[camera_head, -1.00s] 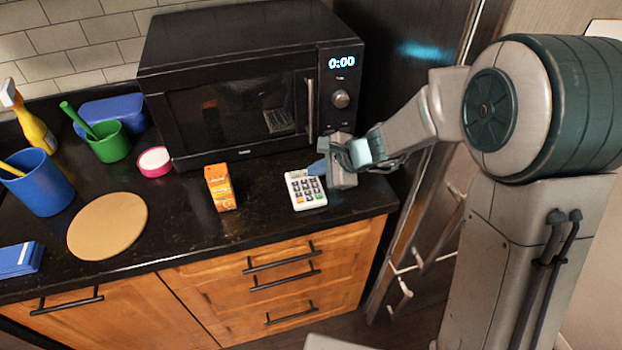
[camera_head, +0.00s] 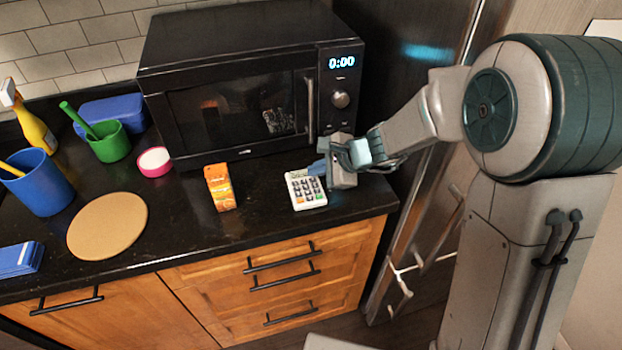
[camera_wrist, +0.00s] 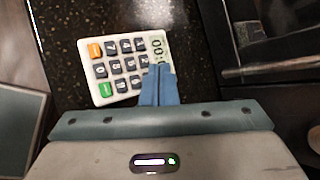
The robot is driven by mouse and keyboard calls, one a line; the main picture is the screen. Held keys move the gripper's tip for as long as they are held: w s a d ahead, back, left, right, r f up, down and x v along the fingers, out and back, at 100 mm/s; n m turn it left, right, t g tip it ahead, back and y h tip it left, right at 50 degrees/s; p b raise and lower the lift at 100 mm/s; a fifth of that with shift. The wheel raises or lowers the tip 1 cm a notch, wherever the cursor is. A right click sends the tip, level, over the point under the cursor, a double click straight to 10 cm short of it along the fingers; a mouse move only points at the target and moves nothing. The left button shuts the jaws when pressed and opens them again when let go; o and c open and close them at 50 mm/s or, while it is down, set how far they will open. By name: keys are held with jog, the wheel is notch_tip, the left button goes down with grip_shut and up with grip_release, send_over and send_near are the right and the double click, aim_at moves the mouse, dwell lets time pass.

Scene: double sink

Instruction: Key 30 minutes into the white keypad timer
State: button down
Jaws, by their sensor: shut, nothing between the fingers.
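The white keypad timer (camera_head: 303,190) lies on the dark counter in front of the microwave's right end. It has dark keys, an orange key and a green key. In the wrist view the timer (camera_wrist: 114,74) shows a small display that appears to end in ":00"; part of it is hidden behind my fingers. My gripper (camera_head: 317,168) is shut and empty, its blue fingertips over the timer's display end. In the wrist view the closed fingertips (camera_wrist: 159,72) overlap the timer's right edge near the display. I cannot tell whether they touch it.
A black microwave (camera_head: 240,90) reading 0:00 stands behind the timer. An orange carton (camera_head: 220,187) stands to the timer's left. A round tan board (camera_head: 107,226), a blue cup (camera_head: 40,185) and a green cup (camera_head: 108,143) are farther left. Bare counter lies between carton and timer.

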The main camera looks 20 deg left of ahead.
jog(key=shift+w+f+b, duration=0.1)
jog(key=shift+f+b, duration=0.35)
jog(key=shift+b, duration=0.05)
jog(key=shift+f+b, duration=0.25)
jog(key=shift+b, duration=0.1)
dwell(0.4)
jog(key=shift+r, duration=0.15)
jog(key=shift+r+p, duration=0.5)
jog(key=shift+r, duration=0.1)
notch_tip(320, 180, up, 5)
jog(key=p, duration=0.4)
dwell(2.3)
